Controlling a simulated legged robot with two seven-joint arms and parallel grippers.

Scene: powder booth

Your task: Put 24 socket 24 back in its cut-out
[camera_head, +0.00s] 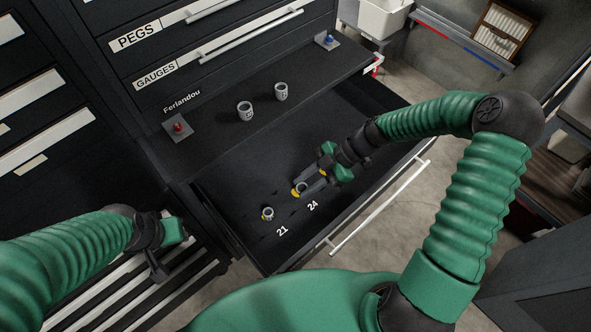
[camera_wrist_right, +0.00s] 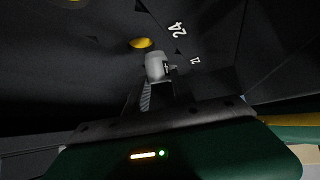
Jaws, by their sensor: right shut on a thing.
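The drawer liner is dark, with white labels 21 and 24 (camera_head: 313,206). My right gripper (camera_head: 305,187) is shut on a small grey socket (camera_head: 302,187) above the drawer, close to label 24. The right wrist view shows this socket (camera_wrist_right: 156,66) at the fingertips, beside a yellow-bottomed cut-out (camera_wrist_right: 140,43). In the head view the yellow of that cut-out (camera_head: 295,193) shows just left of the socket. The socket seems to be outside the cut-out; its exact height is unclear. My left gripper (camera_head: 163,252) is at the lower left, away from the drawer, its fingers hard to make out.
Another socket (camera_head: 267,213) sits at label 21. Two grey sockets, one (camera_head: 245,111) left and one (camera_head: 281,91) right, stand on the ledge (camera_head: 215,128) behind the drawer. Another yellow spot (camera_head: 322,172) shows by my right gripper. The drawer's front handle (camera_head: 380,207) is nearest me.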

